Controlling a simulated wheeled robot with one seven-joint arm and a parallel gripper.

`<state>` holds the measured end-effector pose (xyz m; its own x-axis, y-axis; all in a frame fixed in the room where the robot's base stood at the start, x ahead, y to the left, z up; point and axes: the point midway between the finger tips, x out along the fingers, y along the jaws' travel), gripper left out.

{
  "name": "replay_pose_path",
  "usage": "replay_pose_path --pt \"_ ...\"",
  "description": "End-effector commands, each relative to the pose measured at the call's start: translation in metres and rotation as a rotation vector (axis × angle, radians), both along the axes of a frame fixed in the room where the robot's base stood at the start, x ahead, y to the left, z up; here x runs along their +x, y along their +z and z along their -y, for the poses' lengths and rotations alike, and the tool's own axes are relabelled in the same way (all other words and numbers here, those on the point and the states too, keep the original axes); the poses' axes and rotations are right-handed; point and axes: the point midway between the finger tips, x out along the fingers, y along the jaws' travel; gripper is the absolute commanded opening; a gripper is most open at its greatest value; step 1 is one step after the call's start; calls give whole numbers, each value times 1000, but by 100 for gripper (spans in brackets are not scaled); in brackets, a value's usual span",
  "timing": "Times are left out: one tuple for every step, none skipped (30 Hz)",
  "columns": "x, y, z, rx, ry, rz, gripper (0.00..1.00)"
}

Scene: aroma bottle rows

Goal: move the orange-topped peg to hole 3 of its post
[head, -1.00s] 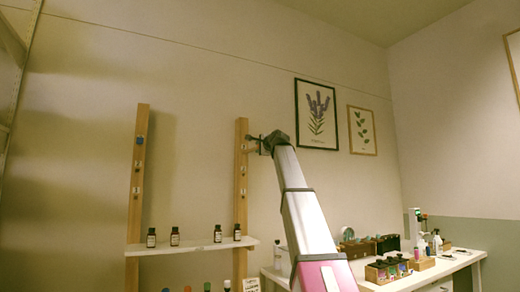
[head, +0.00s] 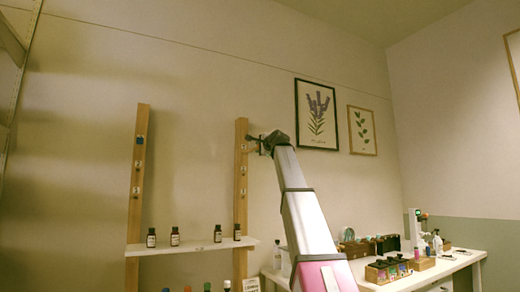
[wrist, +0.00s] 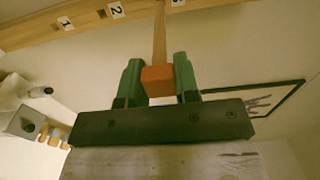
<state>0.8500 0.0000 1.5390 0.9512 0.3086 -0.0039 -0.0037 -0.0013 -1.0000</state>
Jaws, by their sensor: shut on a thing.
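My gripper (wrist: 159,78) has green fingers and is shut on the orange top of the peg (wrist: 158,80). The peg's wooden shaft runs up the wrist view to the post (wrist: 40,30), by the label 3 (wrist: 178,2). Its far end meets the frame's top edge, so I cannot tell whether it is in the hole. Labels 2 (wrist: 116,9) and 1 (wrist: 65,23) lie further left, with a dark hole (wrist: 101,13) beside label 2. In the head view, my gripper (head: 256,144) is at the upper part of the right post (head: 241,195); the peg is not clear there.
A left post (head: 136,200) carries a blue-topped peg (head: 139,140). A white shelf (head: 195,248) with several dark bottles spans both posts below. A table (head: 440,267) with bottles and boxes stands right. A framed lavender picture (head: 317,114) hangs beside my arm.

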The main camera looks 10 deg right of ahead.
Motion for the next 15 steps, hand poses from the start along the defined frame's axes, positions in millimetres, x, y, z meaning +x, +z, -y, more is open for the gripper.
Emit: replay_pose_path --pt "0 0 0 0 0 0 5" --pt "1 0 0 0 0 0 5" --pt "1 0 0 0 0 0 5" --pt "2 0 -1 0 0 0 5" --pt "2 0 -1 0 0 0 5" --pt "3 0 -1 0 0 0 5" --pt "4 0 -1 0 0 0 5" --pt "5 0 -1 0 0 0 5" --pt "5 0 -2 0 0 0 5" --pt "6 0 -2 0 0 0 5" --pt "7 0 -2 0 0 0 5" --pt "7 0 -2 0 0 0 5" --pt "8 0 -2 0 0 0 5" --pt "9 0 -3 0 0 0 5" --pt "9 0 -3 0 0 0 5"
